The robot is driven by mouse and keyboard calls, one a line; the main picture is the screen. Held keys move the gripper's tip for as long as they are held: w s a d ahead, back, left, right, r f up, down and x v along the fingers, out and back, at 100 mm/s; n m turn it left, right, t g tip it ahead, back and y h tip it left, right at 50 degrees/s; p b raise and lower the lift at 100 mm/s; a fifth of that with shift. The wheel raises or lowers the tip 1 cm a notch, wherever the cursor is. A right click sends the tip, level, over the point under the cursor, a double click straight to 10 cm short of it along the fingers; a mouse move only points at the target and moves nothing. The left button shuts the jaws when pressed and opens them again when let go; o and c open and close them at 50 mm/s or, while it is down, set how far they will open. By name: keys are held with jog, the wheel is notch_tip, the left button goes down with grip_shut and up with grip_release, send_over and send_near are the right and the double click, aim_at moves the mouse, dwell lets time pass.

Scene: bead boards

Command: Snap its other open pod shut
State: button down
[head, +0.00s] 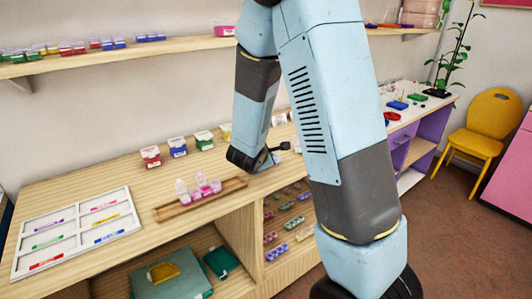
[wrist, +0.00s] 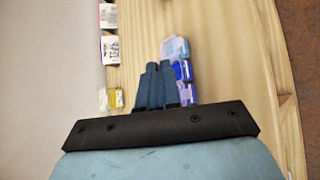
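A strip of blue pods (wrist: 184,72) lies on the wooden counter in the wrist view, just right of my fingers. A pale, see-through lid (wrist: 174,48) shows at its far end and looks raised. The nearer pods look deeper blue, and their lids are hard to make out. My gripper (wrist: 158,68) has its two fingers side by side with almost no gap and nothing visible between them. The fingers are beside the strip; I cannot tell whether they touch it. In the head view my arm hides the strip.
A wooden tray (head: 166,212) with pink pods (head: 207,187) is on the counter, left of my arm. A white sorting board (head: 76,239) with coloured pens lies further left. Small boxes (head: 177,147) line the back. In the wrist view, boxes (wrist: 110,48) stand left of my fingers.

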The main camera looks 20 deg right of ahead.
jog(key=shift+s+d+f+m+t, duration=0.1)
jog(key=shift+s+f+m+t, duration=0.2)
jog(key=shift+t, duration=0.1)
dwell(0.5)
jog(key=c, duration=1.3)
grip_release()
jog(key=shift+c, duration=0.2)
